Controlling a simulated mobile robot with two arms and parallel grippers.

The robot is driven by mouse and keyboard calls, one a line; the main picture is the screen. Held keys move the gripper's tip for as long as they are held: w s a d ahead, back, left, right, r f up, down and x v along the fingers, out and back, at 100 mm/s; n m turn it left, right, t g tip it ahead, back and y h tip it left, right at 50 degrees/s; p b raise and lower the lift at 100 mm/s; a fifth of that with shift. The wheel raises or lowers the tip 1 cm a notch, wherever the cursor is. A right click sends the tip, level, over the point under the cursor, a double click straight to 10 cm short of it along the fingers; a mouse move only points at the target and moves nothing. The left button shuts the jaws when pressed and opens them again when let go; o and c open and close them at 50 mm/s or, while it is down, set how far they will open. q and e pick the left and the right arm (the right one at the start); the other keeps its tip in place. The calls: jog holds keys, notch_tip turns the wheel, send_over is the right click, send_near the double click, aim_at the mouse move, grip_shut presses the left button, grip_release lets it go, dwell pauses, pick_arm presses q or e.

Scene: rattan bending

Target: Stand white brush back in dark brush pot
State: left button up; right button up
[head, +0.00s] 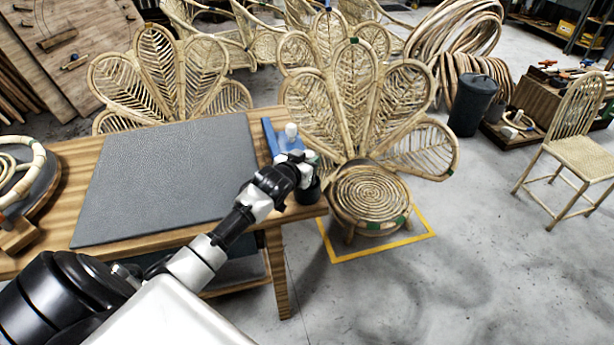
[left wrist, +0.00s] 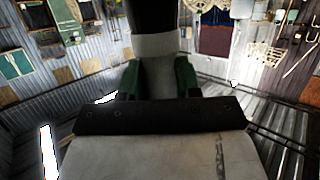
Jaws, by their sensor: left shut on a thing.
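My left gripper (head: 303,163) is at the right end of the wooden table, just above the dark brush pot (head: 309,192), which the gripper and wrist partly cover. The left wrist view shows its green-padded fingers (left wrist: 160,82) shut on the white brush (left wrist: 160,46), whose far part looks black there. In the head view a rounded white end of the brush (head: 291,130) shows beyond the gripper. I cannot tell whether the brush's lower end is inside the pot. My right gripper is in neither view.
A grey mat (head: 170,180) covers much of the wooden table (head: 60,160). A blue object (head: 269,137) lies by the gripper. A rattan peacock chair (head: 370,195) stands close to the table's right end. Open floor (head: 470,270) lies at the right.

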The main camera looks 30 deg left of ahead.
pick_arm(q)
jog(key=shift+f+p, duration=0.3)
jog(key=shift+f, duration=1.85)
jog(key=shift+f, duration=0.15)
jog(key=o, duration=0.9)
jog(key=shift+f+b, duration=0.15)
jog(key=shift+b, duration=0.3)
jog(key=v, duration=1.1)
jog(key=shift+a, duration=0.25)
jog(key=shift+f, duration=0.1)
